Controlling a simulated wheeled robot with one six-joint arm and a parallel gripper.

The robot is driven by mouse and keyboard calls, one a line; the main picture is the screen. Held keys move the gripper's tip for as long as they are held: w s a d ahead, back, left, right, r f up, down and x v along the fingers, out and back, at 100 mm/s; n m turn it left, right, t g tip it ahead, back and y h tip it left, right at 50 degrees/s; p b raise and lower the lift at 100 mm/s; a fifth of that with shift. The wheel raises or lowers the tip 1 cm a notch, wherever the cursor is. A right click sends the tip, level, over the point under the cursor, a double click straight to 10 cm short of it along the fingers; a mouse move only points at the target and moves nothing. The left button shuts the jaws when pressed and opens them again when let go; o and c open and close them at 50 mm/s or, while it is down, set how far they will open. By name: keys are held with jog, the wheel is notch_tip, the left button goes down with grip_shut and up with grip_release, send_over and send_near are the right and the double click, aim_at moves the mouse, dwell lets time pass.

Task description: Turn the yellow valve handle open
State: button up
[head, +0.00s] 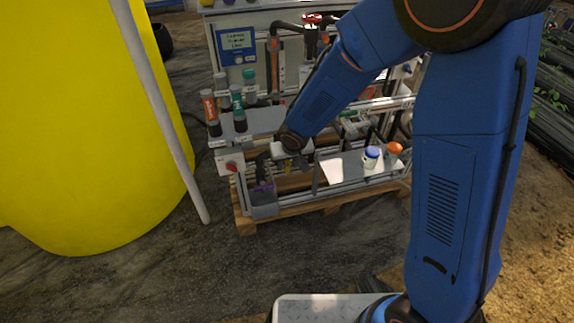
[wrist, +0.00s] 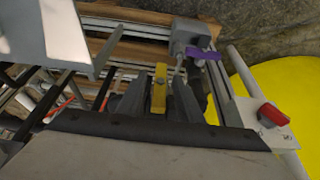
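The yellow valve handle (wrist: 159,88) shows in the middle of the wrist view as a narrow upright bar. My gripper (wrist: 157,98) has one dark finger on each side of the handle, with the handle between them. Narrow gaps seem to show beside the handle, so the fingers look open around it rather than clamped. The handle's lower end is hidden behind the gripper body. In the head view my gripper (head: 272,163) reaches down to the front left of the skid; the handle is too small and covered to make out there.
A grey box (wrist: 186,37) with a purple part (wrist: 203,55) lies just beyond the handle. A red knob (wrist: 271,115) on a white plate is at the right. A big yellow tank (head: 90,130) stands left.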

jog(key=shift+w+a+f, duration=0.1)
jog(key=shift+w+f, duration=0.15)
jog(key=shift+f, duration=0.4)
grip_shut()
